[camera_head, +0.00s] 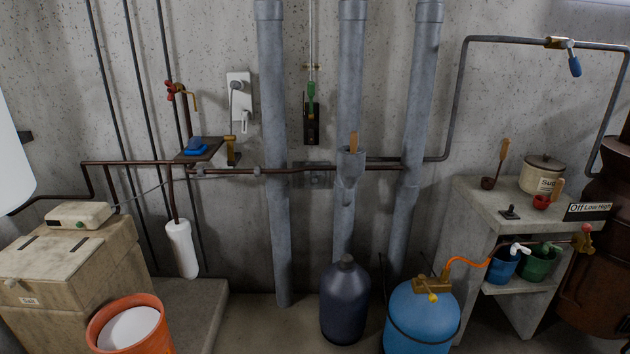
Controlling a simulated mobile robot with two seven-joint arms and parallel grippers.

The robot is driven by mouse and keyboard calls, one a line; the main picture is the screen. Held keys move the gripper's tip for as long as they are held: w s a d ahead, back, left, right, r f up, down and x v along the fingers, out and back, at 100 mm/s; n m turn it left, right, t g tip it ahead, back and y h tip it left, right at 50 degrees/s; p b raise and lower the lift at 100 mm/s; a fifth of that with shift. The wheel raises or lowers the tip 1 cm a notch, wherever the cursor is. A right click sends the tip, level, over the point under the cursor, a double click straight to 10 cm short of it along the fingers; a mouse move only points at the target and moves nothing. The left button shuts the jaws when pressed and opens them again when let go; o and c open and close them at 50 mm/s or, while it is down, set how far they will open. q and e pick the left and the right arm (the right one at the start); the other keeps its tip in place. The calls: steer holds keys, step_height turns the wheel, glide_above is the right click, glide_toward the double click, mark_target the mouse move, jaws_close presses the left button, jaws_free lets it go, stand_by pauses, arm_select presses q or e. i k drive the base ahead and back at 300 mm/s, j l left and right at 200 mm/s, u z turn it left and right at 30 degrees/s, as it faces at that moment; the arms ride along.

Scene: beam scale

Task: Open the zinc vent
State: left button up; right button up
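No part is visibly labelled as a zinc vent. Three grey metal pipes run down the wall: a left pipe (273,90), a middle pipe (351,70) and a right pipe (418,110). The middle pipe has a grey cup-like fitting (350,170) on its front, with a wooden handle (353,142) standing up from it. I cannot tell whether anything there is open or shut. Between the left and middle pipes hangs a thin rod with a green part (311,92) over a dark plate (312,127). Neither of my grippers is in view.
A dark jug (345,303) and a blue tank (420,320) stand below the pipes. An orange bucket (105,335) and box (60,262) are at left. A concrete bench (483,212) with a crock (541,174) is at right. The wall between fittings is bare.

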mark_target(308, 176)
steer(key=i+u, duration=0.1)
steer(key=i, duration=0.35)
steer(key=i+l+u, duration=0.1)
steer(key=i, duration=0.4)
steer(key=i+l+u, duration=0.1)
steer(key=i, duration=0.35)
steer(key=i+l+u, duration=0.15)
steer(key=i, duration=0.3)
steer(key=i+l+u, duration=0.1)
steer(key=i+l, duration=0.2)
steer(key=i, duration=0.15)
